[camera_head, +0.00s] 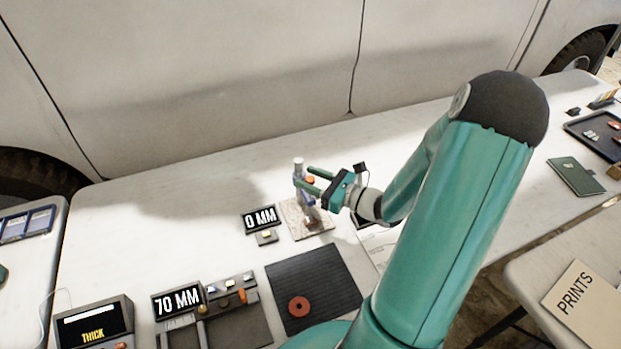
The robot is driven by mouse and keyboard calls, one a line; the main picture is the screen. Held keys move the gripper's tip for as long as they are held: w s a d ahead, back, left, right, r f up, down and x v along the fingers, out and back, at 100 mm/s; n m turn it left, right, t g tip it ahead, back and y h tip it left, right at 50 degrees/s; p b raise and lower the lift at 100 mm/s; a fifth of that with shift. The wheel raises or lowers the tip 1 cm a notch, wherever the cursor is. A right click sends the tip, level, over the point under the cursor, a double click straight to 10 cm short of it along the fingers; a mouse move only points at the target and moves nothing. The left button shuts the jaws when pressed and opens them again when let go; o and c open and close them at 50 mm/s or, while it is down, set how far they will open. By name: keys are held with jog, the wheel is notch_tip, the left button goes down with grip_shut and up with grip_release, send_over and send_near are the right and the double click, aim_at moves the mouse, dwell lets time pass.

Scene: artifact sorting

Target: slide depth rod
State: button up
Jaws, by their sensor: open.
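A depth gauge with an upright pale rod (298,168) stands on a speckled square base (294,216) near the middle of the white table. A small orange part shows on the gauge near its top. A display reading "0 MM" (262,219) sits just left of the base. My gripper (304,179) is at the gauge, coming from the right, with its two green fingers apart. The fingers reach to the rod's upper part. I cannot tell whether they touch it.
A black mat (331,284) with a red ring (299,306) lies in front of the gauge. A "70 MM" display (178,300) and a "THICK" device (95,325) stand at the front left. A green book (577,176) and dark tray lie right. The table behind the gauge is clear.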

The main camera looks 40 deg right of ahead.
jog(key=shift+w+a, duration=0.1)
jog(key=shift+w, duration=0.05)
grip_shut()
jog(key=shift+r, duration=1.85)
grip_release()
jog(key=v, duration=1.3)
jog(key=shift+s, duration=0.4)
